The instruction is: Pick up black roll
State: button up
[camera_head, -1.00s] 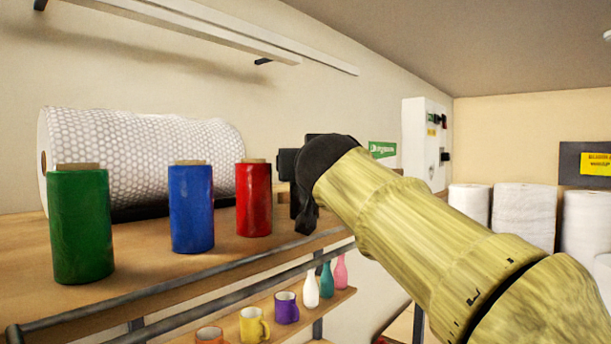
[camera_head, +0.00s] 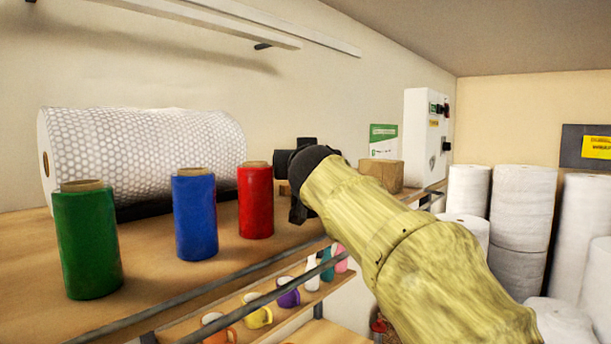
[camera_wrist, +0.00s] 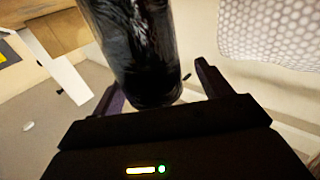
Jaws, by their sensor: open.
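The black roll (camera_wrist: 140,45) shows large and glossy in the wrist view, running from the top edge down to near the gripper body. My gripper (camera_wrist: 158,88) is open, with one finger on each side of the roll's near end. A small gap shows at the right finger; I cannot tell whether the left finger touches it. In the head view my dark wrist and gripper (camera_head: 303,175) are over the shelf, right of the red roll (camera_head: 255,203). Dark shapes overlap there, so the roll and the gripper are hard to tell apart.
The blue roll (camera_head: 194,215) and green roll (camera_head: 88,240) stand left on the wooden shelf (camera_head: 150,262). A large bubble-wrap roll (camera_head: 150,150) lies behind them. Mugs (camera_head: 257,310) stand on a lower shelf.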

jog(key=shift+w+d, duration=0.25)
jog(key=shift+w, duration=0.25)
jog(key=shift+c, duration=0.3)
jog(key=c, duration=1.5)
